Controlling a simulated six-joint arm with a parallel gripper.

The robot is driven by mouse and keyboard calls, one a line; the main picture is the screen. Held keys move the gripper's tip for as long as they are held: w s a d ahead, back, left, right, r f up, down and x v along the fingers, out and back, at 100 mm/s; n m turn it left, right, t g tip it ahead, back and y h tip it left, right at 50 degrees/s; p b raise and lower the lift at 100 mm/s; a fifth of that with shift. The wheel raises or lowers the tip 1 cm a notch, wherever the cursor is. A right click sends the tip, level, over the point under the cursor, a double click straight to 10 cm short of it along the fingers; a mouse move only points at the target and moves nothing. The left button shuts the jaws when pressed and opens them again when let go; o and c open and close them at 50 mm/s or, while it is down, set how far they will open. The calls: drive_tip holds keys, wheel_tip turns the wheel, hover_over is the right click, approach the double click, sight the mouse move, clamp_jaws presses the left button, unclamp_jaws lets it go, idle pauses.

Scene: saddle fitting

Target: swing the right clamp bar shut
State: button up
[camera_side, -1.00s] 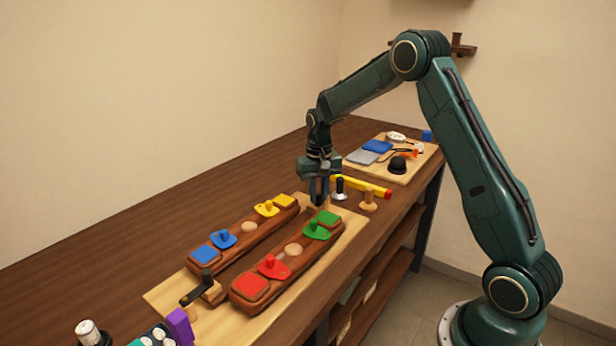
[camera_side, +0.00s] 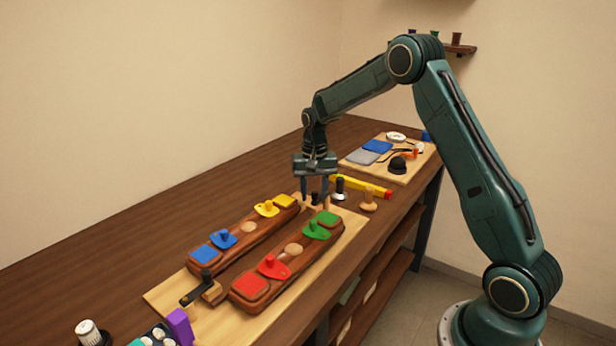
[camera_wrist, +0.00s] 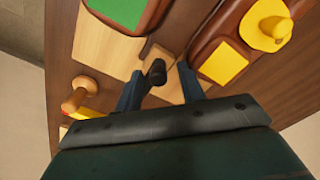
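The right clamp is at the far end of the two brown saddle pads. Its black bar (camera_wrist: 155,74) shows between my fingers in the wrist view, and its dark top (camera_side: 314,198) is small and partly hidden in the side view. My gripper (camera_side: 315,202) points down over it with its two fingers apart, one on each side. In the wrist view my gripper (camera_wrist: 160,76) is open, and I cannot tell whether a finger touches the bar. The left clamp bar (camera_side: 195,291) is black and sits on a wooden block at the near end.
The pads carry blue, yellow, red and green patches and knobbed pieces on a light board (camera_side: 165,297). A wooden peg (camera_side: 369,199), a black-topped post (camera_side: 340,188) and a yellow stick (camera_side: 350,183) stand or lie close to the right. A tool board (camera_side: 410,172) lies behind.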

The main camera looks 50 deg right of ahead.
sight(314, 192)
drive_tip(key=shift+r, duration=0.1)
idle(0.3)
wheel_tip(314, 192, up, 14)
drive_tip(key=shift+f, duration=0.2)
idle(0.5)
drive_tip(key=s+a+r+n+t, duration=0.2)
drive_tip(key=s+a+r, duration=0.35)
drive_tip(key=s, duration=0.25)
drive_tip(key=s+a+r+n+t, duration=0.1)
drive_tip(key=s+a+r+n, duration=0.25)
drive_tip(key=s+a, duration=0.3)
drive_tip(key=s+a+f+n+t, duration=0.1)
drive_tip(key=s+a+f+n, duration=0.1)
drive_tip(key=s, duration=0.6)
drive_tip(key=s+a+f+n+t, duration=0.1)
drive_tip(key=s+a+f, duration=0.1)
drive_tip(key=s, duration=0.6)
drive_tip(key=shift+s+a+f+n+t, duration=0.25)
drive_tip(key=shift+a+n+t, duration=0.1)
drive_tip(key=shift+a, duration=0.25)
